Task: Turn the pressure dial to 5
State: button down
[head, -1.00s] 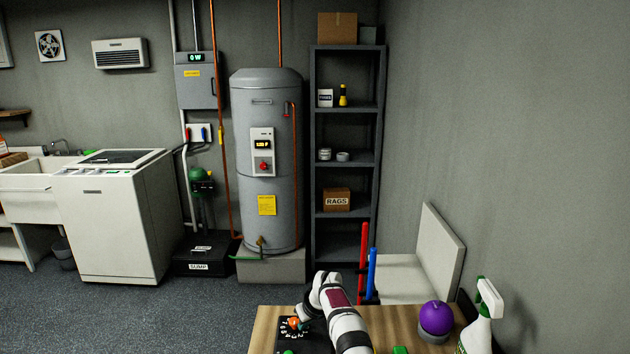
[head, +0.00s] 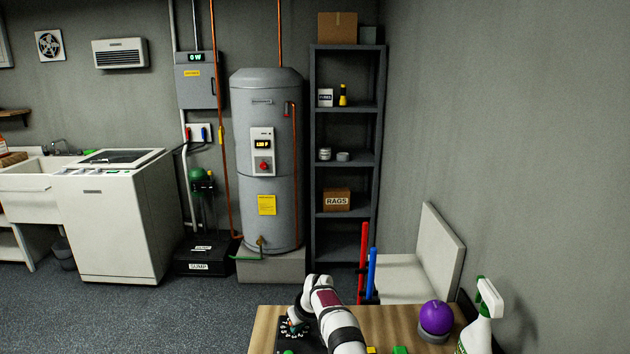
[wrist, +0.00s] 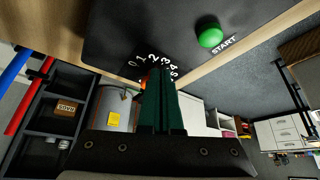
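The pressure dial's black panel (head: 314,341) lies on the wooden table at the bottom of the head view. It also fills the top of the wrist view (wrist: 130,22), with white numbers 0 to 5 (wrist: 152,60) in an arc. A small orange part (wrist: 144,82), seemingly of the dial, shows just left of my fingertips. The rest of the dial is hidden, so its setting cannot be read. My gripper (wrist: 162,82) has its dark green fingers close together, tips low at the numbers. I see nothing between them. In the head view my gripper (head: 294,321) is over the panel's left part.
A green START button (wrist: 209,32) is on the same panel. Red (head: 363,260) and blue bars stand behind.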

jog(key=shift+s, duration=0.1)
jog(key=shift+s+d+r, duration=0.1)
jog(key=shift+s, duration=0.2)
jog(key=shift+w+d+r, duration=0.75)
jog(key=shift+d+r, duration=0.3)
jog(key=shift+r, duration=2.25)
notch_tip(320, 180, down, 7)
jog(key=shift+r, duration=0.1)
jog(key=shift+w+a, duration=0.15)
jog(key=shift+a, duration=0.1)
jog(key=shift+a, duration=0.15)
jog(key=shift+s+a, duration=0.3)
jog(key=shift+s, duration=0.05)
